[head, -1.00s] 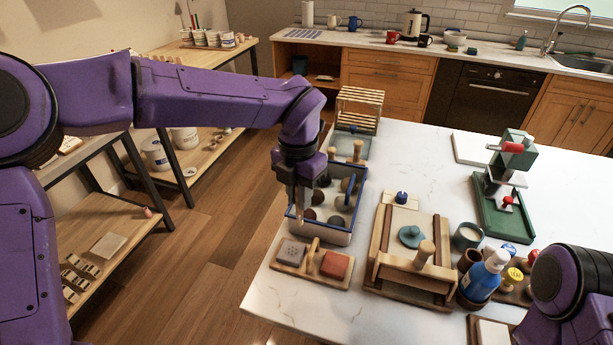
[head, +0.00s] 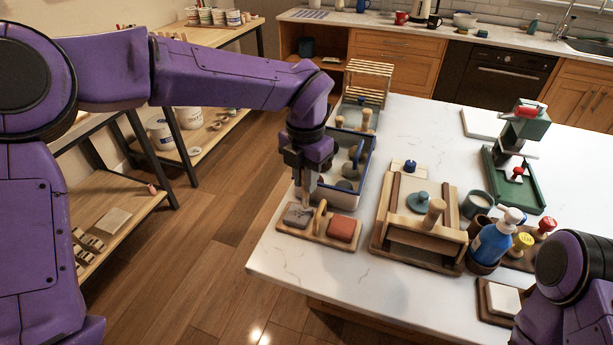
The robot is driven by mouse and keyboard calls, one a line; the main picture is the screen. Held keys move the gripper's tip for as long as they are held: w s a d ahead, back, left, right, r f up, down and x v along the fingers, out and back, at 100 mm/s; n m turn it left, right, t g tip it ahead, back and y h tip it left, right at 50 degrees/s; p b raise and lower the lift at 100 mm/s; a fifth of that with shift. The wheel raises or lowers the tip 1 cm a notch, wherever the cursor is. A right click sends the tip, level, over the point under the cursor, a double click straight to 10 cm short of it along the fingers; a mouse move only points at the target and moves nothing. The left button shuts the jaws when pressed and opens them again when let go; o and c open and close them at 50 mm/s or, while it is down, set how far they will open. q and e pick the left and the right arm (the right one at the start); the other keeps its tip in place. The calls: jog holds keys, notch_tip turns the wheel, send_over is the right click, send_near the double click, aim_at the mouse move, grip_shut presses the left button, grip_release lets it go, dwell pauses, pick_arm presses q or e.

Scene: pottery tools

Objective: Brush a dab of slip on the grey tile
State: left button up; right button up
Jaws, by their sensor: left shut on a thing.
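The grey tile (head: 297,215) lies on the left of a small wooden board (head: 318,239) at the table's near left edge. A red-brown tile (head: 342,229) lies on its right, with an upright wooden piece (head: 320,216) between them. My left gripper (head: 306,180) points down just behind the grey tile, shut on a thin, light brown tool that looks like a brush (head: 306,196). The tool's lower end is at the grey tile's back edge; I cannot tell whether it touches. Any slip on the tile is too small to make out. My right gripper is out of view.
A blue-rimmed tray (head: 367,172) with round items stands right behind my left gripper. A wooden press-like frame (head: 420,225) stands to the right, then a blue bottle (head: 491,241) and a grey cup (head: 477,204). White table (head: 300,265) is bare in front of the board.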

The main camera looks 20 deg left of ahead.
pick_arm(q)
jog(key=shift+w+f, duration=0.1)
jog(key=shift+w, duration=0.1)
jog(key=shift+s, duration=0.2)
jog(key=shift+w+f+b, duration=0.1)
jog(key=shift+f+b, duration=0.2)
jog(key=shift+f, duration=0.15)
dwell(0.3)
jog(key=shift+d+f, duration=0.15)
jog(key=shift+d, duration=0.05)
dwell(0.9)
notch_tip(320, 180, up, 7)
jog(key=p, duration=0.6)
jog(key=shift+p, duration=0.35)
